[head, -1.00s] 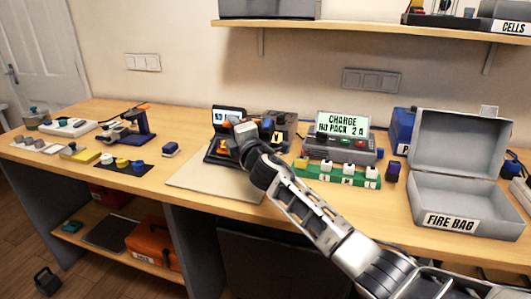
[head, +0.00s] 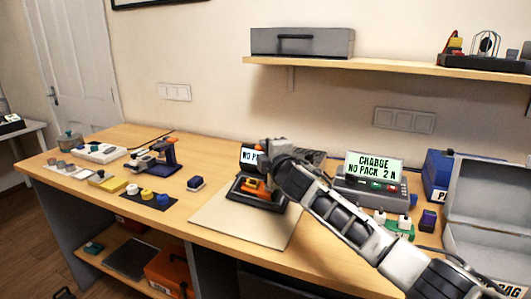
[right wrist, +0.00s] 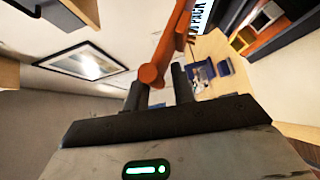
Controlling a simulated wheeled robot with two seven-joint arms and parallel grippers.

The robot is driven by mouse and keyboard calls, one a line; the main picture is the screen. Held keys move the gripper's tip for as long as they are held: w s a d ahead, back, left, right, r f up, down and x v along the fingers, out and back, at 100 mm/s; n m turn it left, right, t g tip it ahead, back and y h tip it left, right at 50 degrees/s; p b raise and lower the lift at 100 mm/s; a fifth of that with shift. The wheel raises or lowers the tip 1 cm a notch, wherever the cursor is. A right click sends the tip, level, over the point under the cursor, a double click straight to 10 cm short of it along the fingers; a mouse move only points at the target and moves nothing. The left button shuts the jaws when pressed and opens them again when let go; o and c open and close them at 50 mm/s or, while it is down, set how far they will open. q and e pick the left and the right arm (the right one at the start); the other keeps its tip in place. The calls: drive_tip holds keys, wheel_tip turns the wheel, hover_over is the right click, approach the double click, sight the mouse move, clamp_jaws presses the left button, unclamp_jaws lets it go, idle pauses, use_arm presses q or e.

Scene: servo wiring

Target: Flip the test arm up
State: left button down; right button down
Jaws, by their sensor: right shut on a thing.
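The test stand (head: 258,190) is a dark base with an orange part on it, standing on the pale mat. A small screen (head: 251,158) reading "NO P…" is behind it, partly hidden. My right gripper (head: 270,150) is above the stand and hides most of the test arm in the head view. In the right wrist view the orange test arm (right wrist: 172,50), with a rounded end, lies between the dark fingertips of my right gripper (right wrist: 160,92), which is shut on it. My left gripper is not in view.
The charger (head: 370,185) with its lit display stands right of my right arm. The grey fire bag box (head: 490,225) is at the far right. A small blue block (head: 196,183) and the dark mat with coloured knobs (head: 148,197) are left. The pale mat's (head: 225,225) front is clear.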

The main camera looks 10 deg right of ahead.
drive_tip(key=shift+r, duration=0.5)
drive_tip(key=c, duration=1.4)
unclamp_jaws()
drive_tip(key=shift+s, duration=0.1)
drive_tip(key=shift+o, duration=0.2)
drive_tip(key=shift+f, duration=0.2)
drive_tip(key=f+b+v, duration=0.1)
drive_tip(key=v, duration=1.5)
drive_tip(key=shift+r, duration=0.5)
